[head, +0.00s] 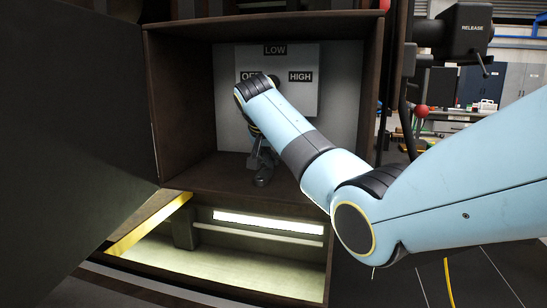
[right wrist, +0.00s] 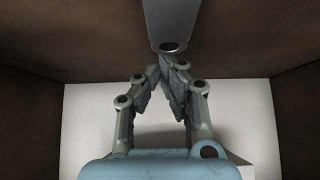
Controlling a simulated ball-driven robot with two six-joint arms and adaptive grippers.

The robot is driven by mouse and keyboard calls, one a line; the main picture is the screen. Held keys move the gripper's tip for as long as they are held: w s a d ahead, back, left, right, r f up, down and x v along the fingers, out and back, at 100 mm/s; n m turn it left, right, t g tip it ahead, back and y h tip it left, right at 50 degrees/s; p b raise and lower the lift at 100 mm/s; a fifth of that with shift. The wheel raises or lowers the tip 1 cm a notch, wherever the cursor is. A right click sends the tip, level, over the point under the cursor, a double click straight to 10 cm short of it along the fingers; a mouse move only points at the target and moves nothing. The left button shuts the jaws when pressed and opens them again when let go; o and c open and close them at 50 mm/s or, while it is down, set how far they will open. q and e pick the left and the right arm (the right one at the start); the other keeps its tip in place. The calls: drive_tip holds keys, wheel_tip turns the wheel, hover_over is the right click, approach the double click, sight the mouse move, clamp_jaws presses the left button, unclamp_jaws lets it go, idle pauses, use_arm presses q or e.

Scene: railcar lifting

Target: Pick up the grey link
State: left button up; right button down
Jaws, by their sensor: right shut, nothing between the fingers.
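The grey link (right wrist: 182,20) is a flat grey bar with a dark hole near its end. It comes in from the top edge of the right wrist view, and its far part is cut off. My right gripper (right wrist: 172,64) is shut and empty, with its fingertips together right by the holed end; I cannot tell whether they touch it. In the head view my right gripper (head: 262,166) points down inside the brown box, partly hidden by my arm. A grey shape at its tips is too small to tell apart. My left gripper is not in view.
The open brown box (head: 170,110) has side walls close around my right arm. A switch panel (head: 310,98) marked LOW, HIGH and a partly covered label is on its back wall. A lit compartment (head: 215,264) lies below. A large dark panel (head: 70,120) stands at left.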

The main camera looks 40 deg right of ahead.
sight(267, 174)
drive_tip(key=s+a+p, duration=0.2)
drive_tip(key=a+p, duration=0.1)
drive_tip(key=s+a+p, duration=0.2)
drive_tip(key=s+p, duration=0.1)
drive_tip(key=shift+a+r, duration=0.2)
drive_tip(key=shift+a, duration=0.2)
drive_tip(key=shift+f, duration=0.25)
